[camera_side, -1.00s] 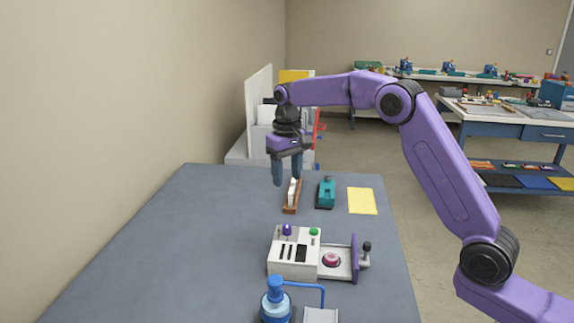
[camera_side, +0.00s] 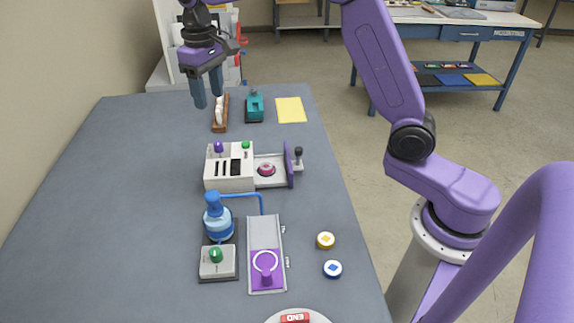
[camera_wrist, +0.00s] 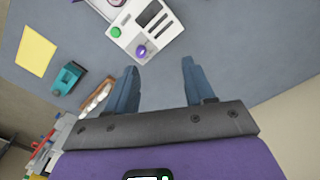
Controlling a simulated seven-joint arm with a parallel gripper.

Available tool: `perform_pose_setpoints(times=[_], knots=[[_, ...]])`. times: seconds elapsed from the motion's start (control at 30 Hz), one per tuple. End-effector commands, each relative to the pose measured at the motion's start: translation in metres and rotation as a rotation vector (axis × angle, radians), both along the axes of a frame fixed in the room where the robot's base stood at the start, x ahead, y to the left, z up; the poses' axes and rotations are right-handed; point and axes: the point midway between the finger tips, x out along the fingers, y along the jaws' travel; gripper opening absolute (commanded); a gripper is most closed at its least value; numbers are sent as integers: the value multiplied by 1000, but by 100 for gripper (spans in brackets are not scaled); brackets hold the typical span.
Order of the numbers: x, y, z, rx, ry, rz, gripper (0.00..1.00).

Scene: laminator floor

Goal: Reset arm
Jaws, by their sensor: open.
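My gripper (camera_side: 207,96) is open and empty, pointing down above the far end of the grey-blue table (camera_side: 110,190). In the side view it appears just left of a brown holder with white pieces (camera_side: 220,117). In the wrist view, the two blue fingers (camera_wrist: 159,66) stand apart with bare table between them. The brown holder (camera_wrist: 97,97) shows left of the fingers there. My upper arm links run partly out of the side view.
A white machine (camera_side: 230,178) with purple and green knobs stands mid-table. A teal device (camera_side: 255,107) and yellow sheet (camera_side: 291,110) lie behind it. Nearer are a blue bottle (camera_side: 218,225), green-button box (camera_side: 217,267), purple-ended slide (camera_side: 262,235) and two discs (camera_side: 326,240). The table's left is clear.

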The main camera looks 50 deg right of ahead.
Motion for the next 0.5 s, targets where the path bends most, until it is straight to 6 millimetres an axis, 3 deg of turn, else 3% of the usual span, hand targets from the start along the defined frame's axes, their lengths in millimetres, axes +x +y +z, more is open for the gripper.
perform_pose_setpoints(times=[0.2,0.5], knots=[[-66,19,2,2,-5,167,53],[-165,22,-6,6,-10,392,53]])
